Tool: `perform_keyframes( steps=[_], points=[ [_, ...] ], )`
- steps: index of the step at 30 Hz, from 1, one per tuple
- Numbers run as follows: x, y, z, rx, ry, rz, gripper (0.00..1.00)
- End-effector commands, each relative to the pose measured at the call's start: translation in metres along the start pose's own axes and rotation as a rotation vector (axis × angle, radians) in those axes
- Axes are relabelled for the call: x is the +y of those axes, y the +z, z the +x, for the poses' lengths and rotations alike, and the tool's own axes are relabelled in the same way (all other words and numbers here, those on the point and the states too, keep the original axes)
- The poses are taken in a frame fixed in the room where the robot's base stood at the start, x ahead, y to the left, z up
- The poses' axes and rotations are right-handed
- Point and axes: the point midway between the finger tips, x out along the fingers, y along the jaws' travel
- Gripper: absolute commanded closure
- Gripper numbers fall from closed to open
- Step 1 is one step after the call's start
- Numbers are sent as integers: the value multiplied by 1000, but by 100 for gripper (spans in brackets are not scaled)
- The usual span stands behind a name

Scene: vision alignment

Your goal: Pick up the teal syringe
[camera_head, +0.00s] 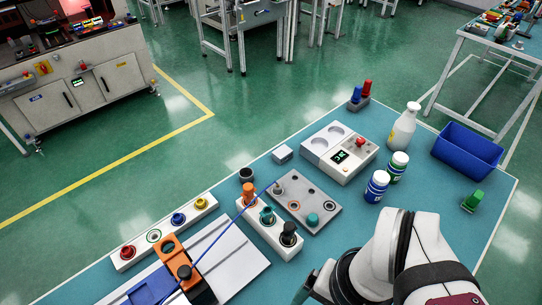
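A teal, syringe-like piece (267,216) stands upright in the middle of a white three-place holder (284,247) on the blue table. An orange piece (249,193) stands behind it to the left and a black one (289,234) in front to the right. Its lower part is hidden in the holder. My white and black arm enters at the bottom right, to the right of the holder and apart from it. My gripper's fingers do not show; the arm's dark end runs toward the bottom edge.
A grey plate (296,190) with a teal round piece (312,219) lies just right of the holder. A white device (350,166), two bottles (376,186) (397,167), a spray bottle (404,130) and a blue bin (466,150) stand farther right. An orange block (172,250) is at left.

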Motion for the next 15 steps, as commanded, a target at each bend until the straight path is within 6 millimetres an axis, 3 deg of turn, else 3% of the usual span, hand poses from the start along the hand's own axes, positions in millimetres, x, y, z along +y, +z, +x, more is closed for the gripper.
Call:
perform_keyframes(
  steps=[2,11,13,15],
  points=[
    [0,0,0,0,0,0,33],
    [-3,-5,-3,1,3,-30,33],
    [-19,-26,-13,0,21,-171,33],
    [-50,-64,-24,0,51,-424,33]
  ],
)
